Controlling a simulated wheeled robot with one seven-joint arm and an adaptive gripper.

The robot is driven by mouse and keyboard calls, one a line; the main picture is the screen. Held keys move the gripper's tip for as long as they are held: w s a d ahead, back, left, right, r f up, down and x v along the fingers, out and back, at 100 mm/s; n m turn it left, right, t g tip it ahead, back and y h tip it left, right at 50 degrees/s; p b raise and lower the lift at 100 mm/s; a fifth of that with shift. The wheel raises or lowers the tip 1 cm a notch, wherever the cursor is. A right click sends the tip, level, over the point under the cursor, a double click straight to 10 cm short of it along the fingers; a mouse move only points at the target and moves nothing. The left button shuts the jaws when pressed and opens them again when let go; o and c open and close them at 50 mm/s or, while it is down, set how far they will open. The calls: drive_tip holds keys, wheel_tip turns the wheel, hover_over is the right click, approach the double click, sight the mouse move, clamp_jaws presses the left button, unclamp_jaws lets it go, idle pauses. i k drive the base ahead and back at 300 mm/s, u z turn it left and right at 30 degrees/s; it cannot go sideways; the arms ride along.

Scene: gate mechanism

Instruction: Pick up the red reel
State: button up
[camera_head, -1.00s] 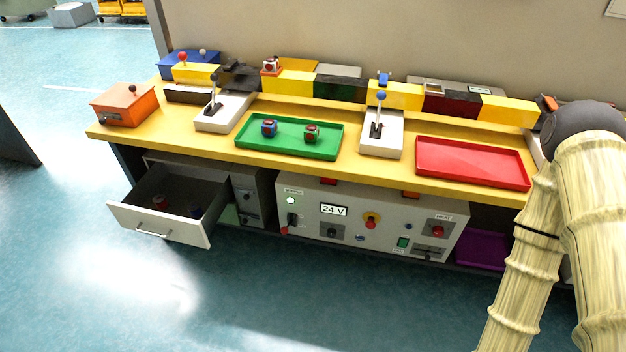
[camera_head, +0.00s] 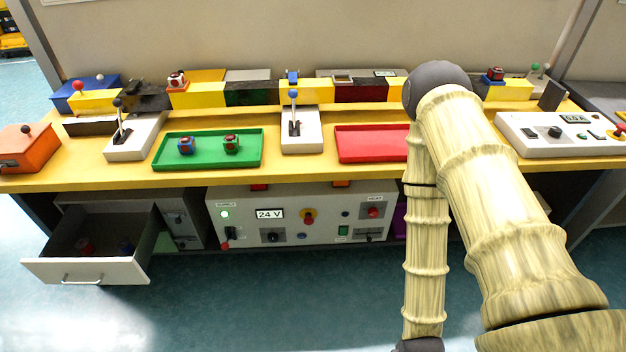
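A small dark red reel-like thing (camera_head: 86,247) lies in the open drawer (camera_head: 88,270) at the lower left, beside a small bluish one (camera_head: 126,245); both are in shadow and hard to make out. On the green tray (camera_head: 207,163) stand a blue piece with a red top (camera_head: 186,146) and a green piece with a red top (camera_head: 231,144). A white-and-red piece (camera_head: 177,80) sits on the yellow block at the back left. I cannot tell for sure which is the red reel. My arm shows at the right, but my gripper is out of view.
A yellow bench carries levers on white bases (camera_head: 301,134), an empty-looking red tray (camera_head: 372,145) and an orange box (camera_head: 24,150). A panel reading 24 V (camera_head: 300,222) stands beneath. A control box (camera_head: 560,135) is at the right. The drawer sticks out over open floor.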

sight(83, 245)
drive_tip(key=u, duration=1.55)
drive_tip(key=k, duration=0.5)
drive_tip(key=z, duration=1.55)
drive_tip(key=i, duration=1.4)
drive_tip(key=u, duration=1.6)
